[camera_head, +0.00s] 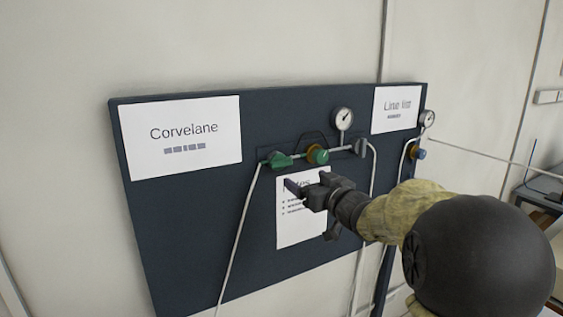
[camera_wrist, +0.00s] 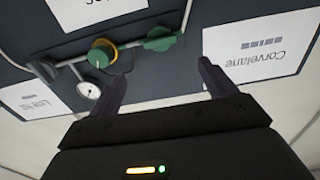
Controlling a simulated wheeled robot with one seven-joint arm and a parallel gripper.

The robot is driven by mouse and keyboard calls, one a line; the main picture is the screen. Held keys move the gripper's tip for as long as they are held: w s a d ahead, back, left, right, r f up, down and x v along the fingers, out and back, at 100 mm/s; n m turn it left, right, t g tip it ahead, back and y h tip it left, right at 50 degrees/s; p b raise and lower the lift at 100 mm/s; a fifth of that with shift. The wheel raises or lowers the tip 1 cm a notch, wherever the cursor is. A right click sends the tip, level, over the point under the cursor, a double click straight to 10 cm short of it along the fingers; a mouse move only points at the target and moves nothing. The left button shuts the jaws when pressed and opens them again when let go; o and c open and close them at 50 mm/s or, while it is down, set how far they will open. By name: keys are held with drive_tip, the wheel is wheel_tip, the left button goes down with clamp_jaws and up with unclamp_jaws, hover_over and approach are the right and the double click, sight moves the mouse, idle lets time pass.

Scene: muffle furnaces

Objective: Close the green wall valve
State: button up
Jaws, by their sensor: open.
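A green valve handle (camera_head: 278,160) sits at the left end of a thin pipe run on the dark wall panel. It also shows in the wrist view (camera_wrist: 160,39), ahead of and between the two fingers. A green round knob (camera_head: 318,154) on a yellow-orange body sits just to its right on the same pipe; in the wrist view the knob (camera_wrist: 102,53) lies left of the handle, near the left fingertip. My gripper (camera_head: 305,184) is open and empty, below and in front of the handle and knob. It appears apart from both; the exact gap is unclear.
The dark panel (camera_head: 190,235) carries a Corvelane sign (camera_head: 183,136), a notes sheet (camera_head: 290,232) partly behind my gripper, and another sign (camera_head: 397,107). A round gauge (camera_head: 342,119) stands above the pipe, with a second gauge (camera_head: 427,118) at right. Thin light hoses hang down.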

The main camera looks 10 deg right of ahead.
sight(283, 163)
drive_tip(key=p+x, duration=0.4)
drive_tip(key=x, duration=1)
drive_tip(key=shift+w, duration=0.2)
drive_tip(key=c, duration=1)
